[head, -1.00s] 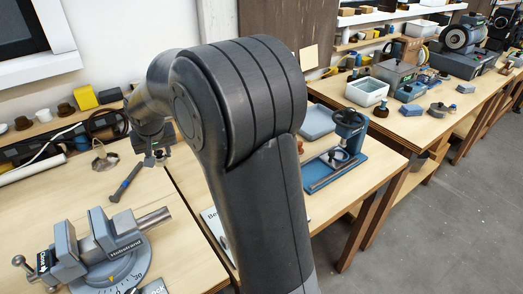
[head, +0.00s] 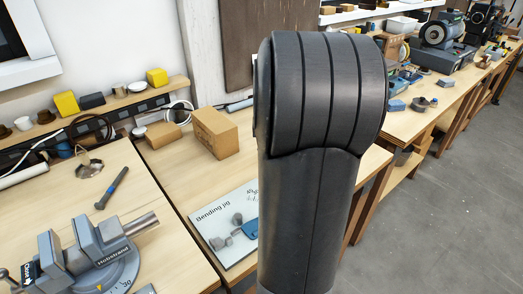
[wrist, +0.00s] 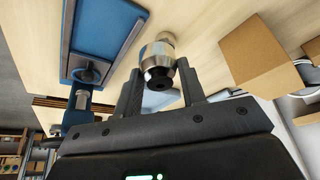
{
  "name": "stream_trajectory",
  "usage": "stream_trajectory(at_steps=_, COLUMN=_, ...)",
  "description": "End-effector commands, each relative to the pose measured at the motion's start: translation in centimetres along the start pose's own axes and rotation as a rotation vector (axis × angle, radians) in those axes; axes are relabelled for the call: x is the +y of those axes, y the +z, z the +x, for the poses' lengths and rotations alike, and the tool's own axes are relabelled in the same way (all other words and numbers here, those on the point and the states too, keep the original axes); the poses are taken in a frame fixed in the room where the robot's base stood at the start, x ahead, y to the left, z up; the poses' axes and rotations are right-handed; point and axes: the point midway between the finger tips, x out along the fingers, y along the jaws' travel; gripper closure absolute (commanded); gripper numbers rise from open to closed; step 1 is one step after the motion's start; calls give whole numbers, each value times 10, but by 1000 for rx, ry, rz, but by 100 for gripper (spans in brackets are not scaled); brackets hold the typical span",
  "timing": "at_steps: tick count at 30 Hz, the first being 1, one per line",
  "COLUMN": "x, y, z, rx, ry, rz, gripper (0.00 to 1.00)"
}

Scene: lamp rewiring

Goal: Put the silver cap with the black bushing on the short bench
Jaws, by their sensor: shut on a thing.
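In the wrist view the silver cap (wrist: 158,50) sits between the fingers of my gripper (wrist: 160,86). Its dark bushing (wrist: 157,76) faces the wrist camera. My gripper is shut on the cap, above a pale wooden bench top (wrist: 204,28). I cannot tell whether the cap touches that surface. In the head view my arm hides the gripper and the cap. A wooden bench (head: 171,184) with the bending jig board shows left of my arm; I cannot tell if it is the short bench.
Cardboard boxes stand on the middle bench, the larger one (head: 214,132) near my arm. The bending jig board (head: 212,220) lies in front. A blue tool (wrist: 112,25) is beside my gripper in the wrist view. A grey vise (head: 98,250) stands on the left bench.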

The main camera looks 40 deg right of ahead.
Motion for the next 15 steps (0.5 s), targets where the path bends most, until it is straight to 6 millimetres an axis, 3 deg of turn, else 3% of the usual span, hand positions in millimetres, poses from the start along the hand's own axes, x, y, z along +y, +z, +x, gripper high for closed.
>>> stream_trajectory(at_steps=3, x=28, y=3, z=0, rx=2, ry=18, rz=41, gripper=88)
stream_trajectory(at_steps=8, x=43, y=5, z=1, rx=2, ry=28, rz=63, gripper=88)
stream_trajectory(at_steps=11, x=36, y=5, z=8, rx=0, ry=30, rz=63, gripper=88)
stream_trajectory(at_steps=15, x=8, y=3, z=28, rx=-2, ry=28, rz=59, gripper=88)
